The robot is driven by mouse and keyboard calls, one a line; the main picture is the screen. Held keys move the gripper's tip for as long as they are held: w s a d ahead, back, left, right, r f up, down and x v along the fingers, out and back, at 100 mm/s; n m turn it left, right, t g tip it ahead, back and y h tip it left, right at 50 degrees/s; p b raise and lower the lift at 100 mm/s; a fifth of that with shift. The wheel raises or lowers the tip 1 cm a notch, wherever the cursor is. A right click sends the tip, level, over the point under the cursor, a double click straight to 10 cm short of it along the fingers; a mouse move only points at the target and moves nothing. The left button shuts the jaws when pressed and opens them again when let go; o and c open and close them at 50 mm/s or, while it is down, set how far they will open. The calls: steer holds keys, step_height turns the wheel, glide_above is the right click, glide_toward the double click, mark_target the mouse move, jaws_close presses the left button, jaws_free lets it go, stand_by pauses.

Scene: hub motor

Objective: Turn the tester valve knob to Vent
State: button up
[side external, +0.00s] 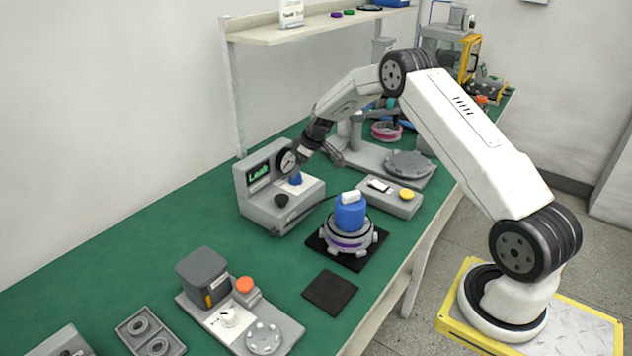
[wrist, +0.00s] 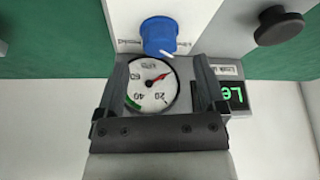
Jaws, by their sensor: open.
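The grey tester (side external: 262,205) stands on the green bench, with a round gauge (side external: 287,161) and a lit green display (side external: 258,173) that seems to read "Leak". Its blue valve knob (side external: 296,180) sits on a white panel below my gripper (side external: 304,160). In the wrist view the blue knob (wrist: 158,36) lies just beyond the fingertips of my gripper (wrist: 157,62), between their lines. Its white pointer mark aims down and right. My gripper is open and empty, with the gauge (wrist: 152,86) visible between the fingers.
A black knob (side external: 281,200) is on the tester's front. A hub motor with a blue top (side external: 350,212) stands on a black mat to the right. A grey box with a yellow button (side external: 407,194) lies behind it.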

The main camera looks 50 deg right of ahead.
steer(key=shift+v, duration=2.05)
steer(key=s+a+r+m+g, duration=0.1)
steer(key=s+a+r, duration=0.1)
steer(key=s+a, duration=0.9)
steer(key=s+a+r+m+h, duration=0.1)
steer(key=s+a+r+m, duration=0.1)
steer(key=s+a, duration=0.9)
steer(key=s+r, duration=0.1)
steer(key=s, duration=0.5)
steer(key=shift+s+a+r+g, duration=0.15)
steer(key=shift+s+a+g, duration=0.2)
steer(key=shift+s+g, duration=0.05)
